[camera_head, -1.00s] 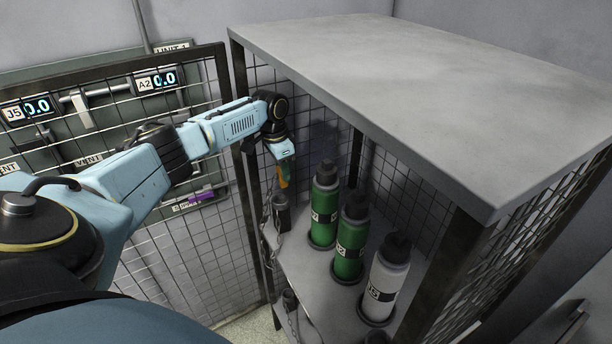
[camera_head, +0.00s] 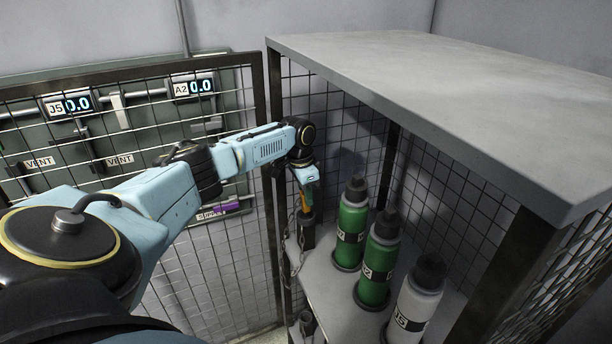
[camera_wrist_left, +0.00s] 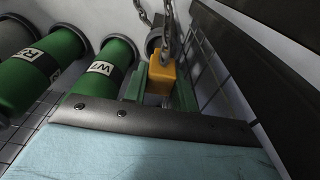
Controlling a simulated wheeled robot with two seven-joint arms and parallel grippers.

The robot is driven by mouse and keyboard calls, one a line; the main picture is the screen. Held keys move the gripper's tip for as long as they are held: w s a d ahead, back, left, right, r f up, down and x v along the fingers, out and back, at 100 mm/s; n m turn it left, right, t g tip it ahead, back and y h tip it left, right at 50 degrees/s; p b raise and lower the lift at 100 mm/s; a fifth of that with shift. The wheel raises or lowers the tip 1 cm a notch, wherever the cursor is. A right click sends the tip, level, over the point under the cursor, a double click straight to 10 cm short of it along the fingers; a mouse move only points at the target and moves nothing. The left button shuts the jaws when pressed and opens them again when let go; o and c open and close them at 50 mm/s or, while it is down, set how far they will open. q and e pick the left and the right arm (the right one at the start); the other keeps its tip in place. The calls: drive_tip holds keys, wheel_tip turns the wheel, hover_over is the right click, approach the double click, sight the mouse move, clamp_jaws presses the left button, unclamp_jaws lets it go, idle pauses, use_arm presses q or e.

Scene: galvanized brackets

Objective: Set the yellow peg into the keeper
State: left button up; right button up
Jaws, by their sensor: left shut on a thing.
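The yellow peg (camera_head: 304,203) is held in my left gripper (camera_head: 305,192), which is shut on it and points down just inside the cage's front opening. In the left wrist view the peg (camera_wrist_left: 163,76) shows as a yellow block between green fingers, with a chain beside it. The keeper looks like the dark upright holder (camera_head: 308,232) straight below the peg in the head view. A grey round mouth (camera_wrist_left: 156,42) shows just beyond the peg in the wrist view. I cannot tell whether the peg's tip is in it. My right gripper is out of view.
Two green bottles (camera_head: 350,225) and a white bottle (camera_head: 417,300) stand on the shelf (camera_head: 335,290), right of my gripper. The grey cage top (camera_head: 450,100) overhangs them. A mesh door (camera_head: 200,250) is at left. Chains hang along the cage's front post (camera_head: 277,200).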

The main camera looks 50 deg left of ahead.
use_arm(q)
drive_tip(key=shift+r+p, duration=0.15)
drive_tip(key=shift+p, duration=0.55)
idle(0.6)
drive_tip(key=shift+f, duration=0.2)
drive_tip(key=shift+f+b, duration=1.15)
drive_tip(key=shift+f, duration=0.6)
drive_tip(key=o, duration=1.1)
drive_tip(key=shift+r, duration=0.15)
wheel_tip(320, 180, up, 10)
drive_tip(key=shift+f, duration=0.1)
